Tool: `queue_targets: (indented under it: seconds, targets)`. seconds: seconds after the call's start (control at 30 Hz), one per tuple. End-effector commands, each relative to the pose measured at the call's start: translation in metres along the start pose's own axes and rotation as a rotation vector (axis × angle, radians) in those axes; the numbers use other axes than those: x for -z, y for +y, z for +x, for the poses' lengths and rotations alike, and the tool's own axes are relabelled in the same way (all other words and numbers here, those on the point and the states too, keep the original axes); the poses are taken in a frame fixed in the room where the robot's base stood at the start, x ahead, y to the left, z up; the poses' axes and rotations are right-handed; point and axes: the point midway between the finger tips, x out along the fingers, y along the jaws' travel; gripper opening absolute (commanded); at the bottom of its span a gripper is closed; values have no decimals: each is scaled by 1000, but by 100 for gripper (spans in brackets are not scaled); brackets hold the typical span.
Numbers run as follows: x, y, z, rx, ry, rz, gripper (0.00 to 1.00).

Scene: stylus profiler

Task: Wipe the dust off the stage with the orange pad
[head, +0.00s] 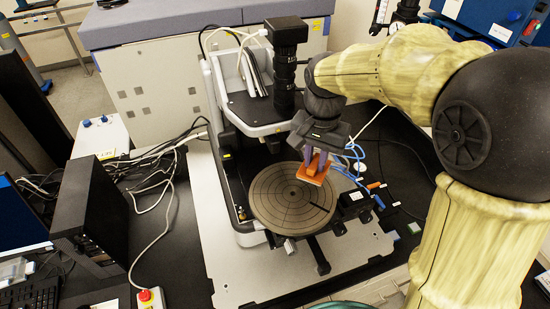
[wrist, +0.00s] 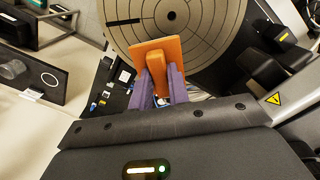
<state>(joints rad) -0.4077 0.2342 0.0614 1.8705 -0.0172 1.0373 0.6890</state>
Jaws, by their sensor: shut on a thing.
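The orange pad (head: 314,169) is held in my gripper (head: 317,158) over the upper right part of the round stage (head: 275,213). In the wrist view, the purple fingers of my gripper (wrist: 166,86) are shut on the raised grip of the orange pad (wrist: 178,50). The pad overlaps the edge of the grey stage (wrist: 205,50), which has rings and radial lines. I cannot tell whether the pad touches the stage. A dark streak (head: 318,207) lies on the right of the stage, and a black bar (wrist: 124,21) shows in the wrist view. I cannot make out dust clearly.
The profiler's black column and camera (head: 287,68) rise behind the stage. A black block (head: 353,203) and blue cables (head: 368,165) lie to its right. A red button box (head: 150,298) and a black computer case (head: 92,215) are on the left.

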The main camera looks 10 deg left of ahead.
Motion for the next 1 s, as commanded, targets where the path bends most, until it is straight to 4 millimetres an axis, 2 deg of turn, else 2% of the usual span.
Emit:
queue_targets:
  seconds: [0.03, 0.4, 1.0]
  targets:
    - [0, -1, -9, 0, 0, -1, 0]
    - [4, 5, -39, 0, 0, 12, 0]
    - [4, 5, -41, 0, 0, 13, 0]
